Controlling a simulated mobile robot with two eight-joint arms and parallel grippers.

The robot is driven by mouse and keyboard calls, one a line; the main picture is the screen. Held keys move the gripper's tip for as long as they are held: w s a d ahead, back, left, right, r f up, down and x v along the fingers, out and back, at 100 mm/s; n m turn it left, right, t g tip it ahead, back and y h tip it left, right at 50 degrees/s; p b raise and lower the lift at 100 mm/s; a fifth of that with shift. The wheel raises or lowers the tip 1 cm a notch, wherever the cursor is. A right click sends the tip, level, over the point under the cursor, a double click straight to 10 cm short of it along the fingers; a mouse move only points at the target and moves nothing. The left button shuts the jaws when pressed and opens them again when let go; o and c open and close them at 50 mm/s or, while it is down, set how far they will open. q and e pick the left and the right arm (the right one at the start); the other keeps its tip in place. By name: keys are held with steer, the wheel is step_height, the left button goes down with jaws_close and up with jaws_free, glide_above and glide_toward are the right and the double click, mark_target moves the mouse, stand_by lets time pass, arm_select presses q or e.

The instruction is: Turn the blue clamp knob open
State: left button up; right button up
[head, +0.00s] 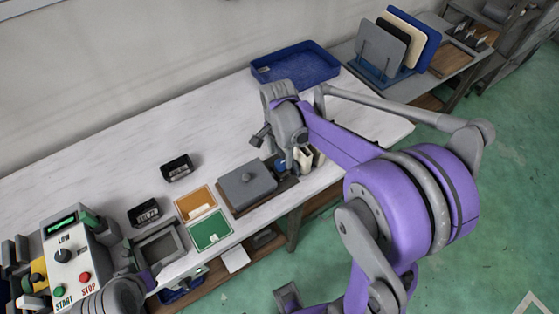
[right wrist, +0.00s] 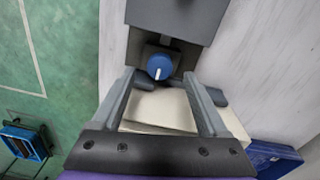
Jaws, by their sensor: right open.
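Cream blocks (right wrist: 160,110) lie below the right fingers. A blue tray (head: 296,66) stands at the back. Orange (head: 195,203) and green (head: 211,231) panels lie left of the fixture, with a control box (head: 70,258) farther left. The table's back middle is clear.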

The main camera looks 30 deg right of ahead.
mark_target(280, 164)
steer(key=shift+f, duration=1.7)
steer(key=shift+s, duration=0.1)
jaws_close()
